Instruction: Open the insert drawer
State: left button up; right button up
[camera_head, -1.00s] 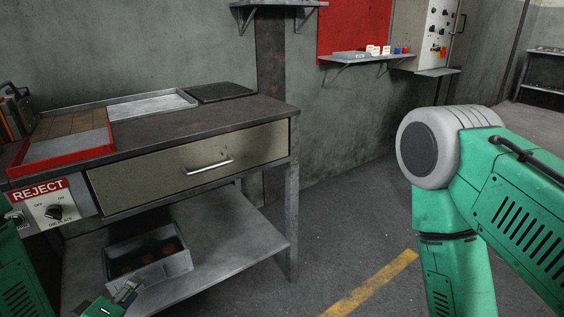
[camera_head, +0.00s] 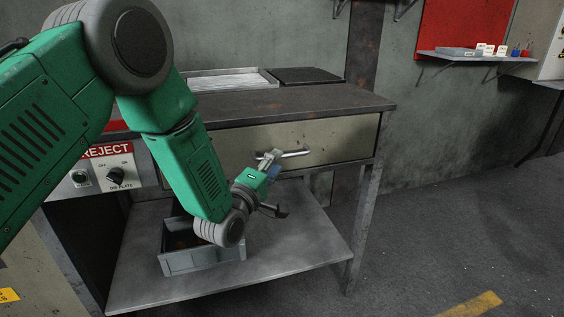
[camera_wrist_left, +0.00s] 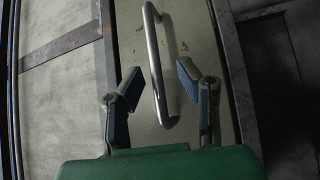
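The insert drawer (camera_head: 341,141) is a shut beige front under the dark bench top. Its metal bar handle (camera_head: 297,153) shows just beyond my left gripper (camera_head: 271,162) in the head view. In the left wrist view the handle (camera_wrist_left: 154,62) runs upright in the picture, its lower end between the two open fingers of my left gripper (camera_wrist_left: 157,88). The fingers stand apart on either side of it, with nothing gripped. Whether they reach around the bar in depth is hard to tell. My right gripper is not in view.
A grey bin (camera_head: 205,260) sits on the lower shelf (camera_head: 300,240) below my left forearm. A REJECT panel (camera_head: 117,173) with a knob is left of the drawer. A metal tray (camera_head: 235,80) lies on the bench top. The floor to the right is clear.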

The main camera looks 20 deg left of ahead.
aim_at(283, 157)
pick_arm(q)
jog(key=w, duration=0.1)
jog(key=w+d, duration=0.1)
jog(key=shift+w+d+r+b, duration=0.25)
jog(key=shift+w+d+b, duration=0.05)
jog(key=shift+w+d, duration=0.25)
jog(key=shift+a, duration=0.55)
grip_shut()
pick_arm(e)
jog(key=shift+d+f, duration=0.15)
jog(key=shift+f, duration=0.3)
pick_arm(q)
jog(key=shift+d, duration=0.15)
